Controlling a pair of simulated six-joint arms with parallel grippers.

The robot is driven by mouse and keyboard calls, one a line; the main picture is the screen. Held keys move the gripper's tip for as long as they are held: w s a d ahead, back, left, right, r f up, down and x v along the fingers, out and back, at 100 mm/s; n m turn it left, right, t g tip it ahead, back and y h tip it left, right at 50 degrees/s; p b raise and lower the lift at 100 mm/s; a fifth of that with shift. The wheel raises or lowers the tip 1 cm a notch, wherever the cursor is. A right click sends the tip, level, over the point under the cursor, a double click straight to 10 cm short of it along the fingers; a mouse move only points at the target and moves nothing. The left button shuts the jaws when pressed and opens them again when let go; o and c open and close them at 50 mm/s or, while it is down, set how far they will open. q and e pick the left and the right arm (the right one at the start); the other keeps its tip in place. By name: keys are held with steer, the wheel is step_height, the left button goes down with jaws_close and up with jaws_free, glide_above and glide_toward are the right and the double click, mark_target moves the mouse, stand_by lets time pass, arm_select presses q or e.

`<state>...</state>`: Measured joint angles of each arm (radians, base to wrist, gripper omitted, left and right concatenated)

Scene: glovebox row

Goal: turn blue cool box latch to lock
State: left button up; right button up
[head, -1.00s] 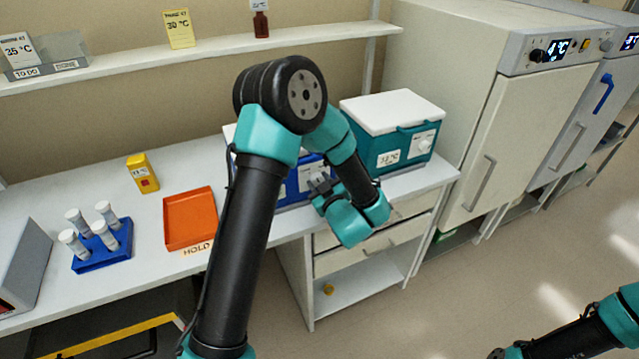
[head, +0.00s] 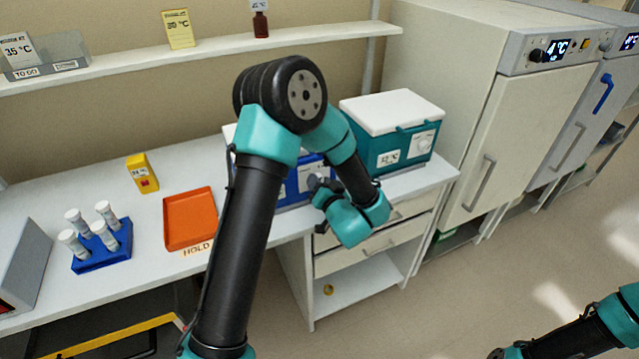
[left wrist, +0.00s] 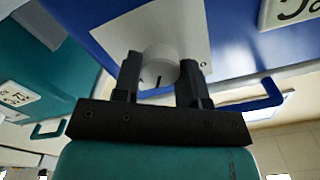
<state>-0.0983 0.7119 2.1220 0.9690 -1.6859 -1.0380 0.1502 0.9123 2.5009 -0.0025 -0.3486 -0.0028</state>
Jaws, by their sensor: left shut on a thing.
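The blue cool box (head: 291,192) stands on the bench in the head view, largely hidden behind my left arm. In the left wrist view the blue front (left wrist: 238,45) carries a pale plate (left wrist: 188,28) with a round white latch knob (left wrist: 160,64). My left gripper (left wrist: 160,76) has one dark finger on each side of the knob and is shut on it. In the head view the left gripper (head: 315,184) is at the box's front, its fingertips hard to make out. My right gripper (head: 498,354) is barely in view at the bottom edge; its fingers cannot be made out.
A teal cool box (head: 394,132) with a white lid stands to the right of the blue one. An orange tray (head: 190,218), a yellow timer (head: 143,173) and a blue rack of vials (head: 102,252) are on the bench to the left. Drawers (head: 370,250) lie below.

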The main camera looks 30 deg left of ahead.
arm_select(q)
steer(key=shift+m, duration=1.2)
steer(key=o, duration=0.9)
steer(key=shift+s+d, duration=0.1)
steer(key=shift+d, duration=0.05)
steer(key=v, duration=1.7)
steer(key=shift+s, duration=0.1)
